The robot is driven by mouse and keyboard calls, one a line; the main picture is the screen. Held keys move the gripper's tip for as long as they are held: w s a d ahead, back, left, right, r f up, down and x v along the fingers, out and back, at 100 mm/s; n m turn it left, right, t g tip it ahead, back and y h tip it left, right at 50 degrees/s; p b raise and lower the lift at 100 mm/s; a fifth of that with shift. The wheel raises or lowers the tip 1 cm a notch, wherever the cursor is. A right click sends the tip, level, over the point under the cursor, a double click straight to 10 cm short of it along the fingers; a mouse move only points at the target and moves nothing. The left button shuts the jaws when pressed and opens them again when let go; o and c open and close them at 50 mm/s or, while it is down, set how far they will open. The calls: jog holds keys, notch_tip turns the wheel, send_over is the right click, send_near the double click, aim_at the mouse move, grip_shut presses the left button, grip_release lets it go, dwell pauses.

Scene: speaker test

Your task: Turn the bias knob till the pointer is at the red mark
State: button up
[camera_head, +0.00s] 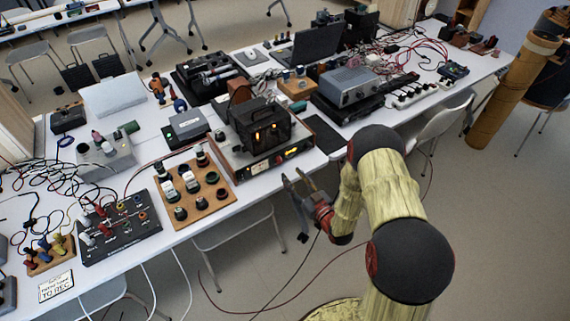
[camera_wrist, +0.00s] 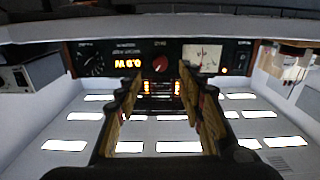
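The amplifier (camera_head: 270,165) stands at the front edge of the table, its front panel facing my gripper. The wrist view is upside down and shows this panel across its top. The meter's needle and any red mark are too small to read. I cannot read the knob's label. My gripper (camera_head: 296,180) is open and empty in front of the panel, apart from it. Its fingers (camera_wrist: 158,92) lie either side of the knob's line.
Glowing tubes in a dark cage (camera_head: 262,125) stand on top of the amplifier. A wooden board with several knobs (camera_head: 205,200) lies left of it. A black tablet-like slab (camera_head: 325,133) lies to its right. A white chair (camera_head: 440,125) stands behind my arm.

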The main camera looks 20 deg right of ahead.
aim_at(280, 162)
jog(key=shift+b+x, duration=0.9)
jog(key=shift+x, duration=2.95)
jog(key=c, duration=0.3)
grip_shut()
